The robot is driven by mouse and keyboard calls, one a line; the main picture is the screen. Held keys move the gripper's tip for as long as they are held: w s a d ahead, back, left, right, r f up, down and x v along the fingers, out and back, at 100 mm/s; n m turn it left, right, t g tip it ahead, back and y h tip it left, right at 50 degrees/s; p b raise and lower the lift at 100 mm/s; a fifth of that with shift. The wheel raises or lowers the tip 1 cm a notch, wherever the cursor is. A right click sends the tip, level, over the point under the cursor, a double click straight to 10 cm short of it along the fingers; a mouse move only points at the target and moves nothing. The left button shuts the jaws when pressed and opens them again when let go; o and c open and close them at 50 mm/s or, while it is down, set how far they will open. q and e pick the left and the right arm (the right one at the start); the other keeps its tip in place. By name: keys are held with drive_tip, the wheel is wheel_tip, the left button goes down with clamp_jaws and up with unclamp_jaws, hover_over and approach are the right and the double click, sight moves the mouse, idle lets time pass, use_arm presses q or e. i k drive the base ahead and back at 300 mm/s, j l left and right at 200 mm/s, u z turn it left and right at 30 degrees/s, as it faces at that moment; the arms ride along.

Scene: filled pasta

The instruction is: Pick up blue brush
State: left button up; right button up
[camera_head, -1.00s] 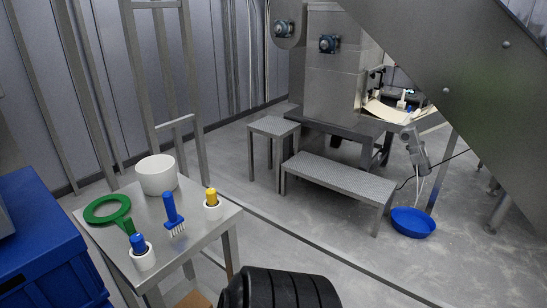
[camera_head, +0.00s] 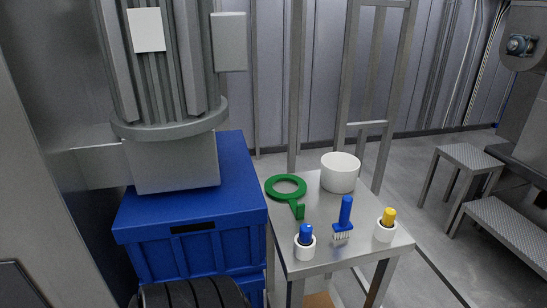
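The blue brush (camera_head: 345,214) stands on the small metal table (camera_head: 328,258), bristles down and blue handle up. It is between a white cup with a blue top (camera_head: 305,243) on its left and a white cup with a yellow top (camera_head: 386,225) on its right. A green ring-shaped tool (camera_head: 286,187) and a white bucket (camera_head: 340,172) are behind it on the same table. Neither of my grippers is in view.
Blue crates (camera_head: 190,225) are stacked left of the table, beneath a large grey machine (camera_head: 172,90). A metal frame (camera_head: 372,100) rises behind the table. Metal step stools (camera_head: 465,160) stand on the right, with open floor between them and the table.

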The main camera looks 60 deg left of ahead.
sight(343, 228)
drive_tip(key=u, duration=1.5)
